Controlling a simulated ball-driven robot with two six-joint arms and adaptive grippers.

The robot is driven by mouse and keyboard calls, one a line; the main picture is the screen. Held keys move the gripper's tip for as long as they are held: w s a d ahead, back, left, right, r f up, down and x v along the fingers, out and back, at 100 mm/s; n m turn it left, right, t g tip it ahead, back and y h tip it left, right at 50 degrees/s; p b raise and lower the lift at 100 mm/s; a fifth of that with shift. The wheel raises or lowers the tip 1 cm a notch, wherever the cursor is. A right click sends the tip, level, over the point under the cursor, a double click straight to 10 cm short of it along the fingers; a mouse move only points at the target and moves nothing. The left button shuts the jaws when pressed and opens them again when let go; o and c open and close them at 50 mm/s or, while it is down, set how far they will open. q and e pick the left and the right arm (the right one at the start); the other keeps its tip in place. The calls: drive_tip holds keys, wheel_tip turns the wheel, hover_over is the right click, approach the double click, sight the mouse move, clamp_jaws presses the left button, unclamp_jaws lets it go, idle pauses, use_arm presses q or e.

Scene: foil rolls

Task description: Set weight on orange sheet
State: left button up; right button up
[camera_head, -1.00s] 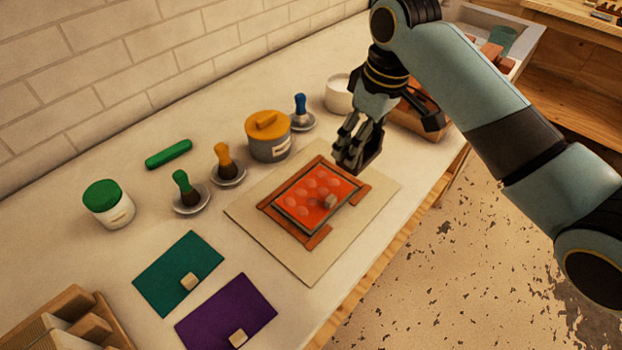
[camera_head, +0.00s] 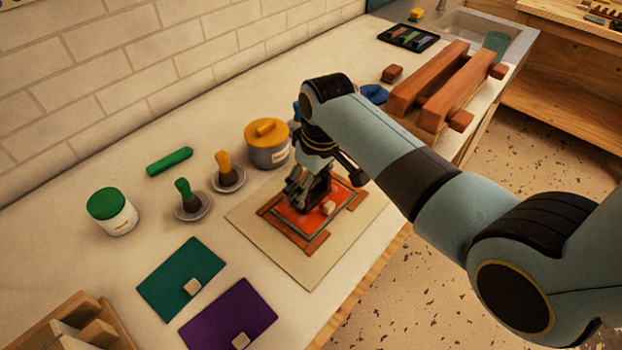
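The orange sheet (camera_head: 293,219) lies in a wood-edged frame on a pale board (camera_head: 263,231). A small pale block, which looks like a weight (camera_head: 328,207), rests on its right part. My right gripper (camera_head: 303,198) points down just over the far middle of the sheet, left of and apart from that block. Its fingers are dark and bunched, so I cannot tell whether they are open or hold anything. They hide part of the sheet. Similar blocks sit on the teal sheet (camera_head: 170,282) and the purple sheet (camera_head: 220,325). My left gripper is out of view.
A grey pot with a yellow lid (camera_head: 267,146) stands close behind the gripper. Brushes on dishes (camera_head: 226,175), a green-lidded jar (camera_head: 112,214) and a green roll (camera_head: 169,161) are to the left. A wooden press-like piece (camera_head: 440,90) and black tray (camera_head: 408,38) are further back.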

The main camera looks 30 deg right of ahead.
sight(318, 197)
drive_tip(key=o, duration=1.6)
drive_tip(key=shift+o, duration=0.2)
wheel_tip(318, 197, up, 12)
drive_tip(key=s, duration=0.1)
drive_tip(key=shift+s+d+b, duration=0.25)
drive_tip(key=shift+s+b, duration=0.15)
drive_tip(key=shift+f, duration=0.1)
